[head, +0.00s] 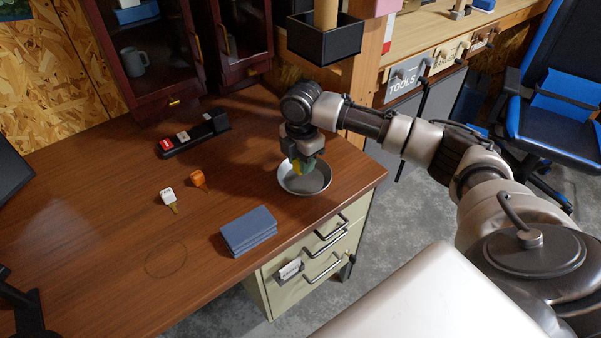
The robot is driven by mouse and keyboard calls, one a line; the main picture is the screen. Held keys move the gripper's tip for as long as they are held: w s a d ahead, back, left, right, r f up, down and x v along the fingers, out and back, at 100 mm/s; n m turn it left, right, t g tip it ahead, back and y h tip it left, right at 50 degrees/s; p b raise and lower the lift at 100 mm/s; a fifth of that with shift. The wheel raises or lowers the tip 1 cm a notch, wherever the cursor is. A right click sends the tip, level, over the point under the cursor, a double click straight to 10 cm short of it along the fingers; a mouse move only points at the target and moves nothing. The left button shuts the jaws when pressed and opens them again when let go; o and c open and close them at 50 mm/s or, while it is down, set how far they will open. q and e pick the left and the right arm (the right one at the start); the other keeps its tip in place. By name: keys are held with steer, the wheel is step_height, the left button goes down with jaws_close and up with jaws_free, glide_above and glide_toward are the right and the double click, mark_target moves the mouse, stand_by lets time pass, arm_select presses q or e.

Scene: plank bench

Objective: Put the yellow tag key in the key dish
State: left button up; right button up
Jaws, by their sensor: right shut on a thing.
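My right gripper (301,158) points down over the key dish and is shut on the yellow tag key (298,167). Only a bit of the yellow tag shows between the dark fingers; the rest of the key is hidden. The key dish (318,184) is a round, shallow grey bowl with a pale rim near the desk's right edge. The key appears over the dish's left part; I cannot tell whether it touches the dish.
A white tag key (168,196) and an orange tag key (198,179) lie left of the dish. A blue-grey stack (249,231) lies near the desk's front edge. A black holder (194,137) stands behind. A dark tray (326,42) hangs near my right arm. The desk's left middle is clear.

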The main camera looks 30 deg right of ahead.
mark_target(301, 182)
steer(key=shift+w+f, duration=0.15)
steer(key=shift+w, duration=0.1)
step_height(301, 182, down, 4)
steer(key=shift+r, duration=0.1)
steer(key=shift+f, duration=0.25)
steer(key=o, duration=1)
steer(key=shift+f, duration=0.1)
